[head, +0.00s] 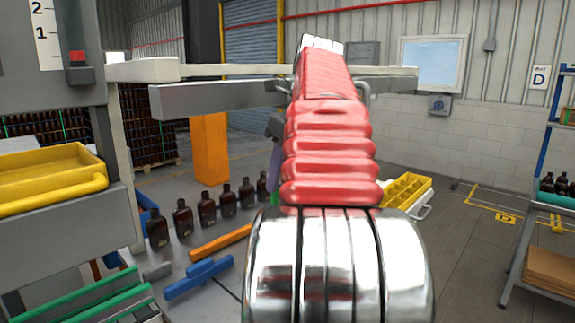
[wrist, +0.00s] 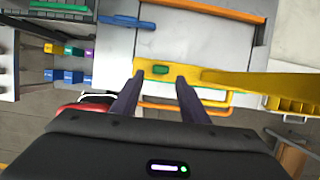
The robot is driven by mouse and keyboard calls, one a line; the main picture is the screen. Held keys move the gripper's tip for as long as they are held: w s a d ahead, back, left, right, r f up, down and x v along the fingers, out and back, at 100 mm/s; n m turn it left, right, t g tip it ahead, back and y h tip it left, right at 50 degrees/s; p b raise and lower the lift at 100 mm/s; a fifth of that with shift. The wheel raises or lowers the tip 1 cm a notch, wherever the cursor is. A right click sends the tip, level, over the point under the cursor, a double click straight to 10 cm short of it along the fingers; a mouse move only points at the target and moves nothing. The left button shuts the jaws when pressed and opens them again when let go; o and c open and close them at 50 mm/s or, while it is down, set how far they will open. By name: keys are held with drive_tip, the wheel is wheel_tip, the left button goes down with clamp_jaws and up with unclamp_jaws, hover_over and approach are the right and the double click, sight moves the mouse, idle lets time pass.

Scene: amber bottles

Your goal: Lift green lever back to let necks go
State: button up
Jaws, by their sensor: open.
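A small green block (wrist: 160,70), which looks like the green lever's grip, sits on a yellow bar in the wrist view. My gripper (wrist: 160,77) is open, with its two dark fingers one on each side of the green block. The block lies between the fingertips in the picture; I cannot tell how far below them it is. Nothing is held. In the head view my red arm covers the middle, and the green block is hidden there. Several amber bottles (head: 207,209) stand upright in a row on the bench, their necks free in view.
A blue handled piece (head: 199,278) and an orange bar (head: 220,242) lie on the bench. Green rails (head: 95,297) are at the lower left. A yellow tray (head: 50,180) stands at left, a yellow crate (head: 407,190) behind my arm. Floor at right is clear up to the shelf rack.

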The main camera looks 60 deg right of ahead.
drive_tip(key=shift+v, duration=1.45)
drive_tip(key=w+a+f+n, duration=0.3)
drive_tip(key=a+f+n, duration=0.2)
drive_tip(key=a+n, duration=0.5)
drive_tip(key=w+a+f+n, duration=0.2)
drive_tip(key=a+f+n, duration=0.4)
drive_tip(key=a+n, duration=0.5)
drive_tip(key=s+a+f+n+t, duration=0.1)
drive_tip(key=s+a+f+n, duration=0.2)
drive_tip(key=a+f+n, duration=0.5)
drive_tip(key=s+a+f+n, duration=0.4)
drive_tip(key=a+f+n, duration=0.4)
drive_tip(key=a, duration=0.1)
drive_tip(key=shift+a+f+n+t+y, duration=0.2)
drive_tip(key=shift+a+n+t+y, duration=0.1)
drive_tip(key=shift+a+t, duration=0.1)
drive_tip(key=shift+s, duration=0.1)
drive_tip(key=shift+c, duration=0.2)
